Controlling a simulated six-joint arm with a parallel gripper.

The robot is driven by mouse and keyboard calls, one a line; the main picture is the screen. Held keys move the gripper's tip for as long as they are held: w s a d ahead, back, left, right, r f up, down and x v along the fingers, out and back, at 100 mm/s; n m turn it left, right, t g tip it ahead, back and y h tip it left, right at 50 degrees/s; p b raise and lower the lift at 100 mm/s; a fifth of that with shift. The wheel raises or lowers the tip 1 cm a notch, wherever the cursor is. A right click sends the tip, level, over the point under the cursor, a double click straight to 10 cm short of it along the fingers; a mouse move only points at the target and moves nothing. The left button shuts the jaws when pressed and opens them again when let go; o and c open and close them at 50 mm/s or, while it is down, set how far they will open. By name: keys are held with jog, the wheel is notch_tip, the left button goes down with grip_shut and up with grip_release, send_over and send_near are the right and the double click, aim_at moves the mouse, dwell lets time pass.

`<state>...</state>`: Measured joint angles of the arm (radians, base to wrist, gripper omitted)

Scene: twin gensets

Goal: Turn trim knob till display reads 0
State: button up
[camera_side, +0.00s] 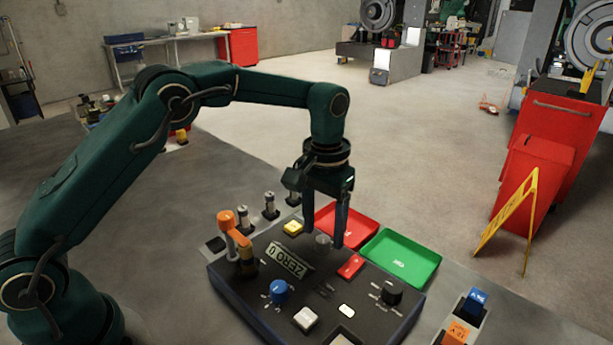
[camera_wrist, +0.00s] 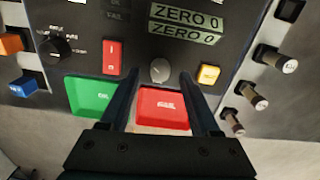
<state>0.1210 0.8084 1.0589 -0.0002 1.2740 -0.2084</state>
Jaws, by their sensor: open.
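The grey trim knob (camera_wrist: 160,70) is on the panel in the wrist view, with a pale pointer line on its face. It also shows in the side view (camera_side: 323,239), partly hidden by my fingers. The display (camera_wrist: 186,16) beside it reads "ZERO 0", with the same text on a second line below. In the side view the display (camera_side: 289,262) shows "ZERO 0" too. My gripper (camera_side: 325,239) points down at the knob. Its fingers are open, with the fingertips (camera_wrist: 160,75) on either side of the knob. I cannot tell whether they touch it.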

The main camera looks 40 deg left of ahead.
aim_at(323, 239)
jog(key=shift+r, duration=1.95)
jog(key=shift+w+r, duration=0.1)
jog(key=shift+r, duration=0.25)
jog(key=s+a+r+t, duration=0.3)
jog(key=s+r+t, duration=0.1)
jog(key=s+r, duration=0.7)
jog(key=s+a+f+m+t, duration=0.1)
jog(key=s+f, duration=0.5)
jog(key=s, duration=0.3)
jog(key=shift+s+a+f+t, duration=0.25)
jog(key=shift+s+f+t, duration=0.05)
jog(key=shift+s, duration=0.1)
